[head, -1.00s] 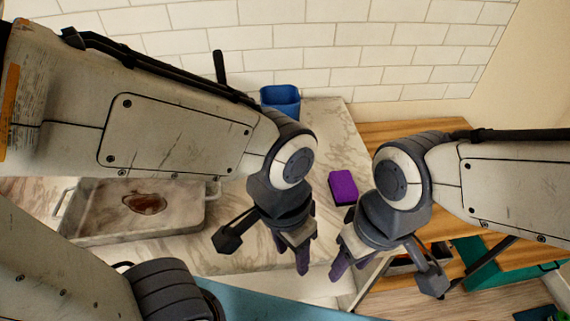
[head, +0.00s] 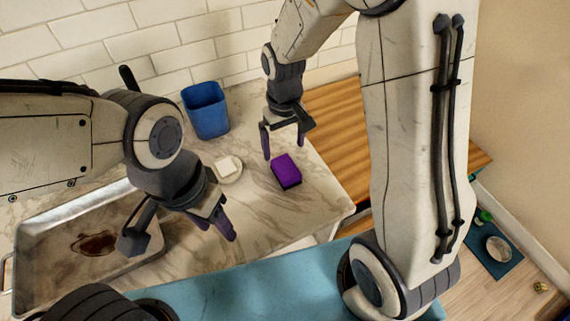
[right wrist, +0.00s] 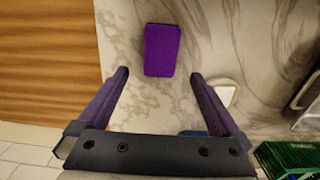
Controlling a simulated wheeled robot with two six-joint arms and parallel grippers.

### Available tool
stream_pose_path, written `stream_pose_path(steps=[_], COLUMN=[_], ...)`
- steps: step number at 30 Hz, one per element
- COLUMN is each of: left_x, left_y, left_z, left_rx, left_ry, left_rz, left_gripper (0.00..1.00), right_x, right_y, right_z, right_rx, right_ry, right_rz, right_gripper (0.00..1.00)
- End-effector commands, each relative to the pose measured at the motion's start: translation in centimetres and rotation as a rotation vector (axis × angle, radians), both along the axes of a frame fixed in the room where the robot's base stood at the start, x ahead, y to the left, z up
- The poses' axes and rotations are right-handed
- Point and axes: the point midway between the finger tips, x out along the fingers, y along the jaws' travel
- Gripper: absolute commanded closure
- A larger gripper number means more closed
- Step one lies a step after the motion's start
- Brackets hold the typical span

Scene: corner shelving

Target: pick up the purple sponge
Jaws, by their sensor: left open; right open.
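The purple sponge (head: 286,169) lies flat on the marble counter (head: 290,215), near its right end. My right gripper (head: 284,150) is open and empty, just behind the sponge and above the counter. In the right wrist view the sponge (right wrist: 162,50) shows whole, beyond and between the two fingertips of the right gripper (right wrist: 160,76), not touching them. My left gripper (head: 226,230) is open and empty to the left of the sponge, over the front part of the counter.
A blue bin (head: 206,112) stands at the back by the tiled wall. A small dish with a white block (head: 229,167) sits left of the sponge. A stained metal tray (head: 60,225) lies at the left. A wooden surface (head: 335,125) adjoins the counter's right side.

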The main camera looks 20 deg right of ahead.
Motion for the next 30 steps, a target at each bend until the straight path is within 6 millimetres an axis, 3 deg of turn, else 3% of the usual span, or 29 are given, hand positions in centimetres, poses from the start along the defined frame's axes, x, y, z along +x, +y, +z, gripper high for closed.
stream_pose_path(steps=[18, 27, 28, 30], left_x=[0.0, 0.0, 0.0, 0.0], left_y=[0.0, 0.0, 0.0, 0.0], left_z=[1.5, 1.5, 1.5, 1.5], left_rx=[0.0, 0.0, 0.0, 0.0], left_ry=[0.0, 0.0, 0.0, 0.0], left_rz=[0.001, 0.001, 0.001, 0.001], left_gripper=[0.5, 0.5, 0.5, 0.5], right_x=[-0.4, -0.3, -0.3, -0.3], right_y=[-0.1, 0.0, -0.1, -0.1], right_z=[-7.3, -7.9, -7.9, -7.9], right_rx=[0.0, 0.001, 0.001, 0.001], right_ry=[0.004, -0.001, -0.001, 0.0], right_rz=[0.002, 0.002, 0.002, 0.002], right_gripper=[0.0, 0.0, 0.04, 0.31])
